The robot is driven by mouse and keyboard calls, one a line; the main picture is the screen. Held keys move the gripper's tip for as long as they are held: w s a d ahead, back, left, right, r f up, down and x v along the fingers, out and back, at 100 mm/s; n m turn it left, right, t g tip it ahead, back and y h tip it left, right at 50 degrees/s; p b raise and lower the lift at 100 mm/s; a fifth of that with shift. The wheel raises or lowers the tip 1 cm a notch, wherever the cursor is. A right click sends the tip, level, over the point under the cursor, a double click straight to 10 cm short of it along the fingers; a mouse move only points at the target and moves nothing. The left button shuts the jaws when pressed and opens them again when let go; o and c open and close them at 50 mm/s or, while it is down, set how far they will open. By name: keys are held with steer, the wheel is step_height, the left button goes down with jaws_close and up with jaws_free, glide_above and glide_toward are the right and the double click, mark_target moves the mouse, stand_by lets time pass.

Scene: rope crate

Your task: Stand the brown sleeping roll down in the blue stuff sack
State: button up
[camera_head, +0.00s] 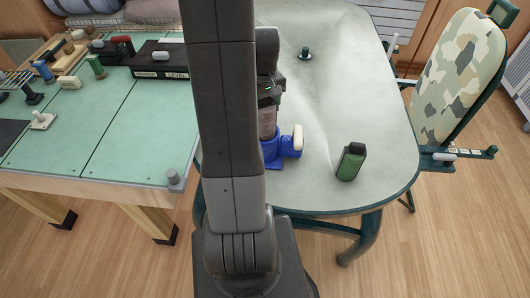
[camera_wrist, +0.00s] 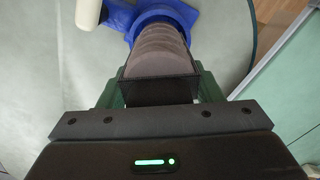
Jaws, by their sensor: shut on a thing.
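The brown sleeping roll (camera_head: 267,122) is a ribbed upright cylinder in my gripper (camera_head: 270,98), which is shut on it. In the wrist view the roll (camera_wrist: 160,48) stretches away from my gripper (camera_wrist: 160,88) toward the blue stuff sack (camera_wrist: 150,12). The sack (camera_head: 272,152) stands on the grey table, with a cream piece (camera_head: 298,138) at its right side. The roll's far end meets the sack's round mouth; how deep it sits inside I cannot tell. My arm hides the left part of the sack in the head view.
A dark green container (camera_head: 350,162) stands right of the sack on the grey table (camera_head: 385,120). A small green knobbed item (camera_head: 305,54) is at the back. A green-topped workbench (camera_head: 130,140) with several tools lies left.

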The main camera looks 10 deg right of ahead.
steer(key=shift+f+b, duration=2.95)
steer(key=shift+f, duration=0.95)
stand_by(2.5)
steer(key=o, duration=1.3)
step_height(320, 180, up, 14)
steer(key=shift+f, duration=0.1)
